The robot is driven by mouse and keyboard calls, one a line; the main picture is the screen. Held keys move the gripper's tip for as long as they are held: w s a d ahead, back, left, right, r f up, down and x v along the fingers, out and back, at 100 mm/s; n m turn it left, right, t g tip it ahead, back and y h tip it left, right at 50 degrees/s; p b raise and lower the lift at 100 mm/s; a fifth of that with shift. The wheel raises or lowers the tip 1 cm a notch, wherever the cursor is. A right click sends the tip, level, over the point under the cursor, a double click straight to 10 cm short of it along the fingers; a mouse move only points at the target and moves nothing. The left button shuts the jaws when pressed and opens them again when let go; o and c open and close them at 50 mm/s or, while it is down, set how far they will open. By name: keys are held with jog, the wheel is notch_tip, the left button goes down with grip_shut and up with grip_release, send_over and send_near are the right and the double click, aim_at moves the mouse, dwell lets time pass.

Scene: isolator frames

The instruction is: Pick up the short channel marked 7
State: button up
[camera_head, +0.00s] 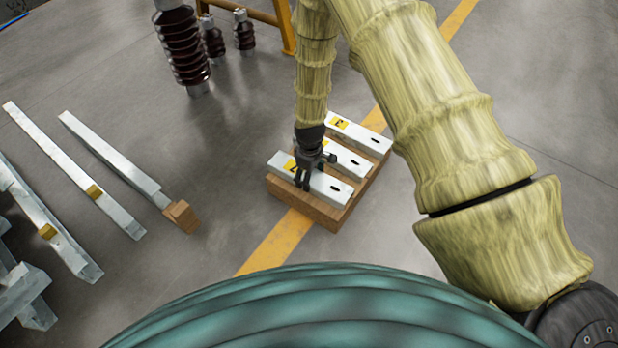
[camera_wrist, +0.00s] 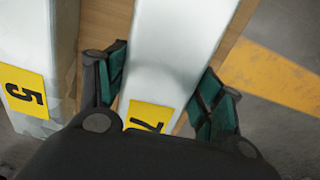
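The short channel marked 7 (camera_head: 329,188) is a white bar with a yellow label, lying nearest on a wooden block (camera_head: 308,208). In the wrist view the channel (camera_wrist: 175,50) runs between my fingers, with its 7 label partly hidden by my gripper body. My gripper (camera_head: 303,180) is at the labelled half of the channel, pointing down. In the wrist view my gripper (camera_wrist: 167,75) is open, with one green-padded finger on each side of the channel. Narrow gaps seem to show beside the channel; contact is hard to tell.
The channel marked 5 (camera_wrist: 25,50) lies parallel beside it, close to one finger; it also shows in the head view (camera_head: 350,163). A third channel (camera_head: 362,136) lies beyond. Long bars (camera_head: 75,168) lie at left on the floor. Dark ribbed insulators (camera_head: 183,48) stand behind.

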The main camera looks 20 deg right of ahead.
grip_shut()
jog(key=shift+r, duration=0.1)
